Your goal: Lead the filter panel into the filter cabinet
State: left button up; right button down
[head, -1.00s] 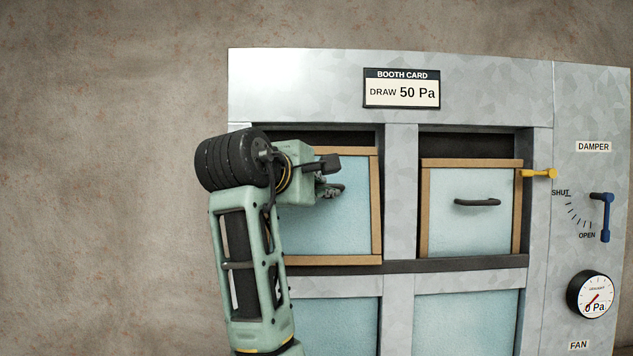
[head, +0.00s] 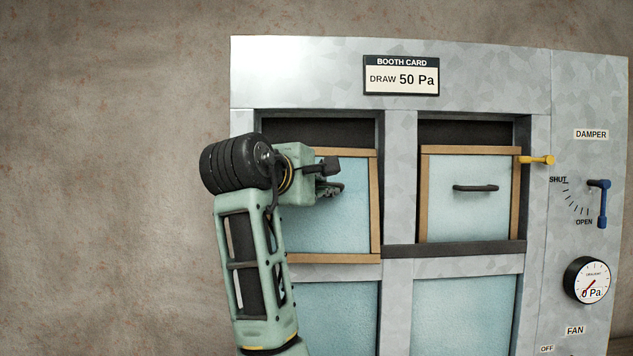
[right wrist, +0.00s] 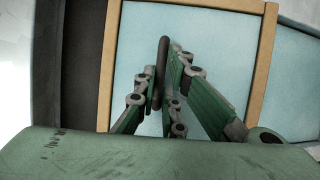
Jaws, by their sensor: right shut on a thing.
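The filter panel (head: 333,215), pale blue in a tan wooden frame, stands at the upper left opening of the grey filter cabinet (head: 400,130). Its lower frame edge overlaps the dark sill and sits lower than the neighbouring panel's. A dark gap shows above it. My right gripper (head: 328,178) is at the panel's face, shut on its handle. In the right wrist view the dark handle (right wrist: 161,72) lies between the fingers. My arm hides the panel's left side in the head view. My left gripper is out of view.
A second panel (head: 470,210) with a handle sits in the upper right opening. A blue damper lever (head: 604,204) and a gauge (head: 588,281) are at the right. Bare wall lies left.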

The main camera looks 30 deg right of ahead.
jog(key=c, duration=2.3)
grip_release()
jog(key=shift+w+f, duration=0.2)
jog(key=shift+f, duration=0.15)
jog(key=o, duration=0.4)
jog(key=shift+w+d+f, duration=0.1)
jog(key=shift+w+d, duration=0.15)
jog(key=shift+o, duration=0.7)
jog(key=shift+o, duration=0.4)
